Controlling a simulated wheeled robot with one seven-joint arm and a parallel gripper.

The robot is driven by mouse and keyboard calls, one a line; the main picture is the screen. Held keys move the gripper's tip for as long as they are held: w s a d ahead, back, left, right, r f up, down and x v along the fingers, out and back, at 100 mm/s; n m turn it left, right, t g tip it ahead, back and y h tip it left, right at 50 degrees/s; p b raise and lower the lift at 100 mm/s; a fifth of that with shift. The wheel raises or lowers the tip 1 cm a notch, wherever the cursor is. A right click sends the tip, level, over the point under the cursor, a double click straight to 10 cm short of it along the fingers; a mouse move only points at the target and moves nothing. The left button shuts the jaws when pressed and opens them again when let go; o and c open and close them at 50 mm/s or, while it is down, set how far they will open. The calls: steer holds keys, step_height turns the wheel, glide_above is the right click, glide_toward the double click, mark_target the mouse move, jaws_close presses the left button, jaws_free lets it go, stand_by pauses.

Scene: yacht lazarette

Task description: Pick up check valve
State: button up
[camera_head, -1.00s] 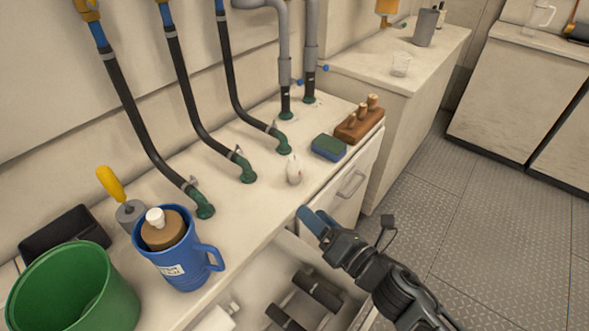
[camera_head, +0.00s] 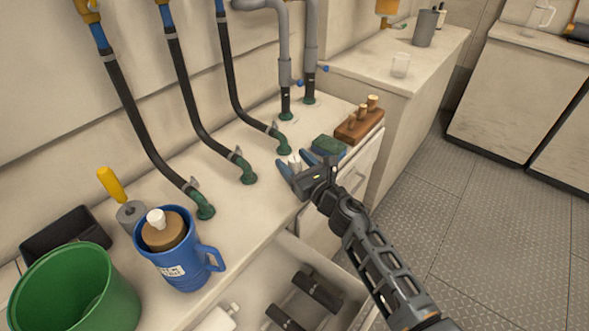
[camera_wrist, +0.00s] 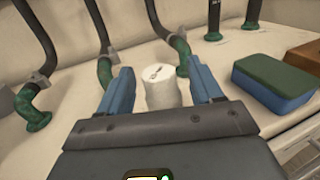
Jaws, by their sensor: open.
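A small white cylinder (camera_wrist: 162,92) with a dark mark on its top stands upright on the counter in the wrist view; it appears to be the check valve. In the head view, only a bit of this white piece (camera_head: 294,161) shows, mostly hidden by my gripper. My gripper (camera_head: 296,163) is open over the counter's front part. In the wrist view, its two blue fingers (camera_wrist: 158,75) are on either side of the white cylinder, with visible gaps. They do not appear to grip it.
A green-and-blue sponge (camera_wrist: 273,84) lies close to the right finger. Hoses on green fittings (camera_head: 246,175) rise behind. A wooden block with pegs (camera_head: 358,126) is farther right. A blue mug (camera_head: 184,265) and green bucket (camera_head: 75,292) stand left. An open drawer (camera_head: 262,291) is below.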

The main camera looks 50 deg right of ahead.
steer(key=shift+x, duration=1.1)
steer(key=c, duration=1.1)
jaws_close()
steer(key=shift+r, duration=0.15)
